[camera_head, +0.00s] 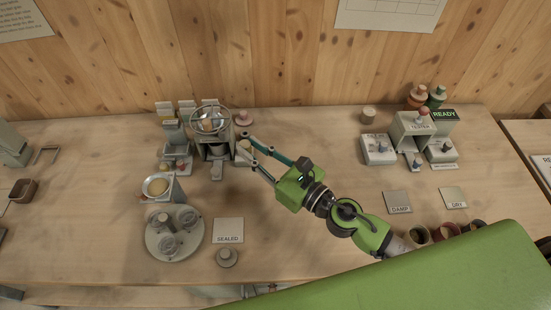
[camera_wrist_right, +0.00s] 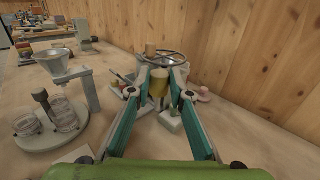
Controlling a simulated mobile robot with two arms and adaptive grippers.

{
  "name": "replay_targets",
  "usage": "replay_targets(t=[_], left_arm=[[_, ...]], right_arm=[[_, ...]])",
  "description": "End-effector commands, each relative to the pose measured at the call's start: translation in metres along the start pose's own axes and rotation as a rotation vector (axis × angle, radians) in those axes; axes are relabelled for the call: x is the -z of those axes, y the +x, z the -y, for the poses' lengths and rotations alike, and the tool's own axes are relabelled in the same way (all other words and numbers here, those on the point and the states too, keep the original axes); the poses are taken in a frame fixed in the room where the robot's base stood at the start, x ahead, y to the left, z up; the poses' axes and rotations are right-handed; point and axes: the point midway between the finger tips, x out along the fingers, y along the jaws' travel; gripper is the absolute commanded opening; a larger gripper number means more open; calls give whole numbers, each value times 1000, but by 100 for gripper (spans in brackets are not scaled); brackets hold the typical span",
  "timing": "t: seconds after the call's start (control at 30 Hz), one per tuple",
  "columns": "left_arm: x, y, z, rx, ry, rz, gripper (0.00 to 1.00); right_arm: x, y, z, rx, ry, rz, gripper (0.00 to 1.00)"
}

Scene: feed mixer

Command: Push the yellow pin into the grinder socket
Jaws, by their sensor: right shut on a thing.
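The yellow pin (camera_wrist_right: 159,86) is a short upright cylinder between my right gripper's fingertips in the right wrist view. In the head view it (camera_head: 244,153) is small and partly covered by the fingers. My right gripper (camera_head: 247,144) reaches in from the right and is shut on it, just right of the grinder. The grinder (camera_head: 216,150) is a grey machine with a round handwheel (camera_head: 210,121) on top; the wheel also shows behind the pin in the wrist view (camera_wrist_right: 172,58). I cannot make out the socket or whether the pin touches it. My left gripper is not in view.
A funnel stand (camera_head: 157,187) and a round carousel (camera_head: 175,233) stand front left of the grinder. A "SEALED" plate (camera_head: 228,231) lies nearby. The tester (camera_head: 418,125) stands at the right, with "DAMP" (camera_head: 398,203) and "DRY" (camera_head: 453,197) plates before it. The mid-table is mostly clear.

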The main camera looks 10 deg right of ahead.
Motion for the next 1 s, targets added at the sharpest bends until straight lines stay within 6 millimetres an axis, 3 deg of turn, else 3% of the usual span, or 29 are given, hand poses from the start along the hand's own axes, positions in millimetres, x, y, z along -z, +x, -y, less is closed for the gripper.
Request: replay_targets(t=[0.2, 0.5, 0.7, 1.0], left_arm=[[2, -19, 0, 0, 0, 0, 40], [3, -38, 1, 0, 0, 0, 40], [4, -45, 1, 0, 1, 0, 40], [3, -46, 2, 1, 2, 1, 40]], right_arm=[[-27, 44, 5, -158, -6, -1, 0], [-73, 88, 16, -353, -4, -7, 0], [-99, 101, 23, -434, -1, -7, 0], [-107, 105, 25, -464, 1, -9, 0]])
